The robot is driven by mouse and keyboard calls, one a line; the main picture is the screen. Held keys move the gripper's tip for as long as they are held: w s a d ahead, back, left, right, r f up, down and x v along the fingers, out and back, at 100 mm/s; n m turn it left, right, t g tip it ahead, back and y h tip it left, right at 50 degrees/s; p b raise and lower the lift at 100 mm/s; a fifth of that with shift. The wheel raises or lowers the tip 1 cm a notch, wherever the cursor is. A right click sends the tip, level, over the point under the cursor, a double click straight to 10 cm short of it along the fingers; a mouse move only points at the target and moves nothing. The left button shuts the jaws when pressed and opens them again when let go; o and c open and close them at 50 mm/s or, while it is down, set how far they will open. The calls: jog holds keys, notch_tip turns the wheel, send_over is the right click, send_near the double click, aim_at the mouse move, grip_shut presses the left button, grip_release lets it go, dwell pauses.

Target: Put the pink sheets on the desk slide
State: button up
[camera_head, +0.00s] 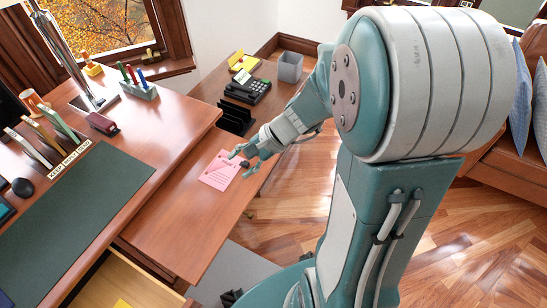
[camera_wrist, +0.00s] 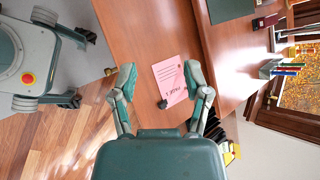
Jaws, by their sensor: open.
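The pink sheets (camera_head: 219,170) lie flat on the desk slide (camera_head: 178,232), a reddish-brown board pulled out beside the desk. In the wrist view, the top pink sheet (camera_wrist: 171,84) shows printed lines and "PAGE 1", with the slide (camera_wrist: 140,32) around it. My gripper (camera_head: 241,165) is open at the right end of the sheets. In the wrist view its fingers (camera_wrist: 160,76) stand apart, one on each side of the sheets, with nothing seen between them gripped. A small dark piece, maybe a clip, is at the sheet's edge. Height above the slide is hard to judge.
A black file holder (camera_head: 236,118), telephone (camera_head: 248,88) and grey bin (camera_head: 289,67) stand behind the sheets. The desk (camera_head: 165,115) carries a green mat (camera_head: 75,205), pens and a lamp. An open drawer (camera_head: 125,285) is below. The slide's near part is bare.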

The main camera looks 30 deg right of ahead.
jog(key=s+d+r+n+t+h, duration=0.2)
jog(key=s+r+n+t+h, duration=0.1)
jog(key=s+r+n+h, duration=0.6)
notch_tip(320, 180, up, 4)
jog(key=s+n, duration=0.2)
jog(key=n, duration=0.1)
jog(key=shift+s+d+r, duration=0.15)
jog(key=shift+s+r, duration=0.05)
jog(key=shift+s, duration=0.2)
